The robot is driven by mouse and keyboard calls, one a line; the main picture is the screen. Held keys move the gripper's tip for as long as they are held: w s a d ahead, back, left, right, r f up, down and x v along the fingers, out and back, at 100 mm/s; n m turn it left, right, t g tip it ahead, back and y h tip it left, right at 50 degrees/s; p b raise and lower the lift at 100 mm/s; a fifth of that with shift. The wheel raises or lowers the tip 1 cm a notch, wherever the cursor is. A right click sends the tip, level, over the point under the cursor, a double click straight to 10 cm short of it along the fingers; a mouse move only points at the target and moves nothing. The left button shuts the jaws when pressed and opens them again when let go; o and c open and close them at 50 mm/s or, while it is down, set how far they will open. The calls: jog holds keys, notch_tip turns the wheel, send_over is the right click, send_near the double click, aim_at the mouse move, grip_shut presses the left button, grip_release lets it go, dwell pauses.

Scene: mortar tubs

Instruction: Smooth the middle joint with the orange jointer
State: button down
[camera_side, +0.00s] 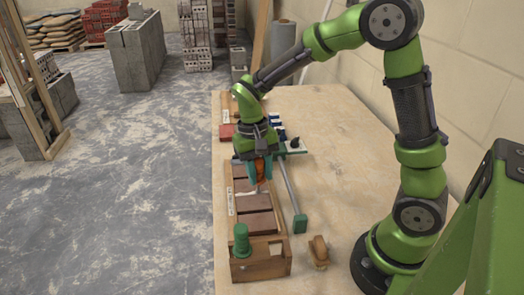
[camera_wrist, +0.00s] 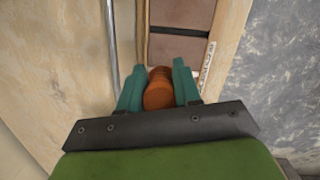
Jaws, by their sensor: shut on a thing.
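My gripper (camera_side: 262,180) has teal fingers, shut on the orange jointer (camera_wrist: 160,90). In the wrist view the jointer's round orange handle sits between the fingers (camera_wrist: 158,82); its working end is hidden. In the side view a little of the orange jointer (camera_side: 261,170) shows between the fingers. My gripper is over the far part of a wooden tray (camera_side: 284,250) holding a row of red-brown bricks (camera_side: 254,203). I cannot tell whether the jointer touches a joint.
A metal rod with a green end (camera_side: 300,223) lies along the tray's right side. A green-handled tool (camera_side: 241,242) stands at the tray's near end. A brown brush (camera_side: 318,252) lies to its right. A red block (camera_side: 226,132) and blue items are behind my gripper. The right tabletop is clear.

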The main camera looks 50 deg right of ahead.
jog(key=shift+w+a, duration=0.15)
jog(key=shift+w+a+r, duration=0.1)
jog(key=shift+w+a, duration=0.35)
dwell(0.4)
jog(key=shift+w, duration=0.1)
jog(key=shift+w+a, duration=0.4)
jog(key=shift+a, duration=0.05)
jog(key=shift+a, duration=0.1)
jog(key=shift+w+a, duration=0.4)
jog(key=shift+w, duration=0.1)
jog(key=shift+w+a, duration=0.1)
dwell(0.3)
jog(key=shift+w+a, duration=0.4)
jog(key=shift+a, duration=0.05)
